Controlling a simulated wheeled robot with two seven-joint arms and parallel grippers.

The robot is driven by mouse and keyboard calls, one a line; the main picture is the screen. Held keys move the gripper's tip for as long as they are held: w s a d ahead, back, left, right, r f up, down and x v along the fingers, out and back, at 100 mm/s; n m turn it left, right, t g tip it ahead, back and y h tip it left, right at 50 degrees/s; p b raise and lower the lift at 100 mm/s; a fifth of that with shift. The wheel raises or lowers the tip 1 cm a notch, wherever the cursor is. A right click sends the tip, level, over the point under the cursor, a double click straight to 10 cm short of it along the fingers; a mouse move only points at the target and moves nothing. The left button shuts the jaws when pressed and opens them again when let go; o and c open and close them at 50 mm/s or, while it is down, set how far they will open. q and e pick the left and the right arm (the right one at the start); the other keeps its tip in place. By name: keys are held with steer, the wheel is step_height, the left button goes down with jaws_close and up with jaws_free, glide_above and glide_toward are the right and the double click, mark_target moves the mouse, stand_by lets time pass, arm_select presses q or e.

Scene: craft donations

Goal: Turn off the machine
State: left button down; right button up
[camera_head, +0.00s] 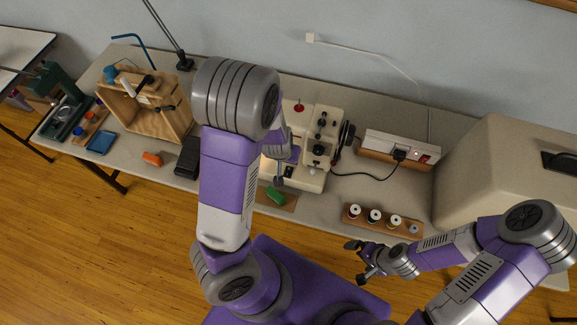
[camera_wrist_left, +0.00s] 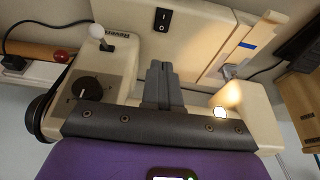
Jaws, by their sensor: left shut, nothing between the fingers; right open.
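The machine, a cream sewing machine (camera_head: 320,125) with dark knobs, stands on the table, partly hidden behind my left arm. A black rocker switch (camera_wrist_left: 162,20) with white marks is on its cream face in the left wrist view; a small dark patch low on the machine in the head view looks like the same switch (camera_head: 289,171). My left gripper (camera_wrist_left: 162,68) is shut and empty, its fingertips pointing toward the switch with a visible gap in the picture; exact distance is unclear. My right gripper (camera_head: 361,260) is open and empty, in front of the table edge.
A power strip (camera_head: 386,147) with a plugged-in black cord lies right of the machine. A thread spool rack (camera_head: 384,222) sits at the front edge. A large beige case (camera_head: 500,165) stands right; a wooden box (camera_head: 165,118) stands left.

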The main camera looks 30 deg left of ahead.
arm_select(q)
steer(key=b, duration=0.4)
glide_toward(289, 169)
steer(key=x, duration=0.5)
steer(key=shift+w, duration=0.45)
steer(key=shift+w+f, duration=0.1)
steer(key=shift+f, duration=0.6)
steer(key=shift+w+f, duration=0.1)
steer(key=shift+f, duration=0.2)
steer(key=shift+r, duration=0.15)
steer(key=shift+s, duration=0.25)
